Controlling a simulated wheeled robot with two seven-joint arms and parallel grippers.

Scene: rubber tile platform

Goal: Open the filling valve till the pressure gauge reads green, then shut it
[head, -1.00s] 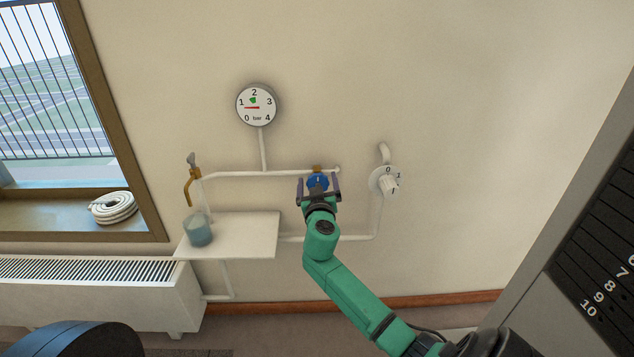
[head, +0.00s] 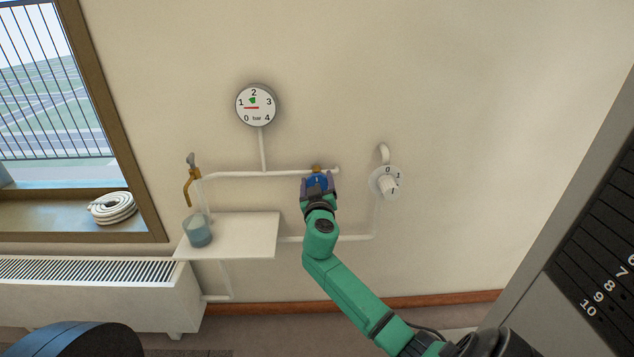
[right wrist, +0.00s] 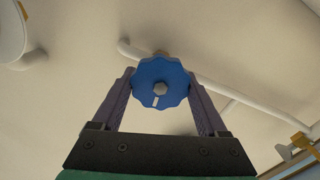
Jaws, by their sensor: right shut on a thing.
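The blue valve knob (head: 318,181) sits on the white pipe on the wall; it also shows in the right wrist view (right wrist: 160,82), with a white mark near its lower edge. My right gripper (head: 319,187) is shut on this knob, one finger at each side; the fingers show in the right wrist view too (right wrist: 160,90). The pressure gauge (head: 256,105) hangs above left. Its red needle points left, a little below the 1, and a green mark lies near the 2. My left gripper is not in view.
A white dial (head: 386,182) marked 0 and 1 is on the wall right of the knob. A radiator (head: 90,295) stands below the window.

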